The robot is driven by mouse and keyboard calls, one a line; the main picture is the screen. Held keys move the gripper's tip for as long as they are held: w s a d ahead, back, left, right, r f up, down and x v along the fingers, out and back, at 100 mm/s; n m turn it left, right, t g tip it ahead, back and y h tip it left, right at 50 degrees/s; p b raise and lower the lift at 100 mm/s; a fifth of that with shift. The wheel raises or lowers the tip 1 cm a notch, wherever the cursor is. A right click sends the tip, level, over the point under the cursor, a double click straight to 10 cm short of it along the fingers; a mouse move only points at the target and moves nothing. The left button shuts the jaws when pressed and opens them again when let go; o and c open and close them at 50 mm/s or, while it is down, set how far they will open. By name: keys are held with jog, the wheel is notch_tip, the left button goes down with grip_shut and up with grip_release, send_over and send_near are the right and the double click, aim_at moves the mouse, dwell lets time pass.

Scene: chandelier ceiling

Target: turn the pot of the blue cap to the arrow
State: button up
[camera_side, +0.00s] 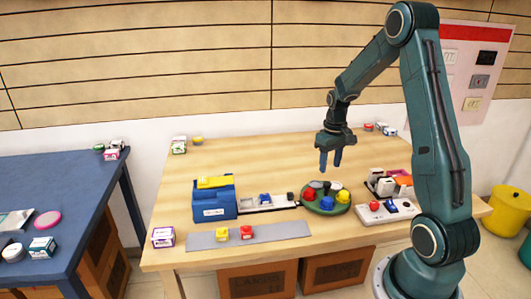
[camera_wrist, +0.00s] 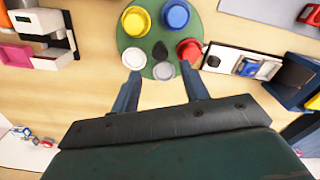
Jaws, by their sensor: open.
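A round green turntable (camera_side: 325,210) stands on the wooden table and carries several pots with coloured caps; it also shows in the wrist view (camera_wrist: 147,44). The blue cap (camera_side: 327,203) is at the disc's front in the side view and on its far side in the wrist view (camera_wrist: 175,16). Red (camera_wrist: 189,49), yellow (camera_wrist: 176,2), white (camera_wrist: 135,20) and grey (camera_wrist: 163,71) caps surround it. A dark drop-shaped piece (camera_wrist: 160,50) lies near the disc's middle; I cannot tell if it is the arrow. My gripper (camera_side: 330,165) is open and empty above the disc, fingers pointing down.
A blue box (camera_side: 212,203) with a yellow top and a white strip (camera_side: 263,203) are left of the disc. A grey strip (camera_side: 275,236) with yellow and red pieces lies in front. A white board (camera_side: 378,217) with red and blue parts is at the right. The table behind is mostly clear.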

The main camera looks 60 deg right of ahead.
aim_at(328, 183)
notch_tip(328, 183, down, 6)
jog(key=shift+f, duration=0.25)
jog(key=shift+c, duration=0.5)
grip_shut()
